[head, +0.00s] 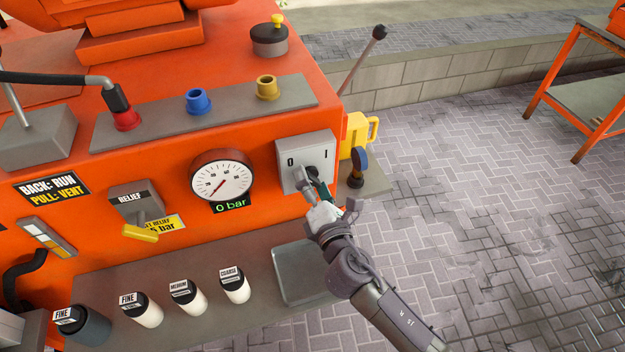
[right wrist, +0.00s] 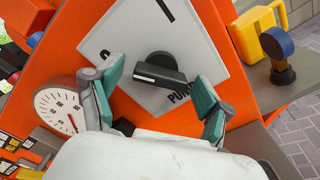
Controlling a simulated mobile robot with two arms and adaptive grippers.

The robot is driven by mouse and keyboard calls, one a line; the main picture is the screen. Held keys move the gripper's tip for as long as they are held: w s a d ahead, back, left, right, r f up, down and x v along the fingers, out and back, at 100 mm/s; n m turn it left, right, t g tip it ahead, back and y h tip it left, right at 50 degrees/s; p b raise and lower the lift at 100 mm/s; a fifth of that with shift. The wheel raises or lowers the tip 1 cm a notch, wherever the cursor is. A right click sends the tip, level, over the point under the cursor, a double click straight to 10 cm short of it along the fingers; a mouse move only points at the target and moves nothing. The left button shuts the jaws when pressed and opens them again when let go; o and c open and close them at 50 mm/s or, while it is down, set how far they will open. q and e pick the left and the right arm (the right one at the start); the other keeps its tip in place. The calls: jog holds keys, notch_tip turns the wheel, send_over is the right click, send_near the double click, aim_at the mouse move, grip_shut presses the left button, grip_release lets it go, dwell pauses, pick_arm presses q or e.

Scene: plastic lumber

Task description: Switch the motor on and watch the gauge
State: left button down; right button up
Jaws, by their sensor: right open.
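The motor switch is a light grey plate (head: 296,150) marked 0 and I, with a black knob (right wrist: 158,68) in its middle. The gauge (head: 221,177) is a round white dial left of the switch; its red needle points to the lower left, and the green display (head: 231,206) below reads 0 bar. The gauge also shows in the right wrist view (right wrist: 58,108). My right gripper (right wrist: 159,82) is open in front of the switch, its teal-padded fingers on either side of the knob; contact is not clear. In the head view my right gripper (head: 314,182) partly hides the knob. My left gripper is not in view.
A yellow relief lever (head: 141,234) sits left of the gauge. Several labelled filter cylinders (head: 182,297) stand on the lower ledge beside a clear tray (head: 296,272). A blue-topped handle (head: 358,165) and yellow jug (head: 357,133) are close right of the switch. Paved floor lies right.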

jog(key=c, duration=1.2)
jog(key=shift+o, duration=0.2)
jog(key=shift+m, duration=0.3)
jog(key=m+b, duration=0.1)
jog(key=m, duration=0.1)
jog(key=shift+m, duration=0.4)
jog(key=m+b, duration=0.1)
jog(key=m, duration=0.2)
jog(key=shift+m, duration=0.3)
jog(key=m, duration=0.3)
jog(key=shift+m, duration=0.3)
jog(key=shift+r+m, duration=0.1)
jog(key=shift+m, duration=1.5)
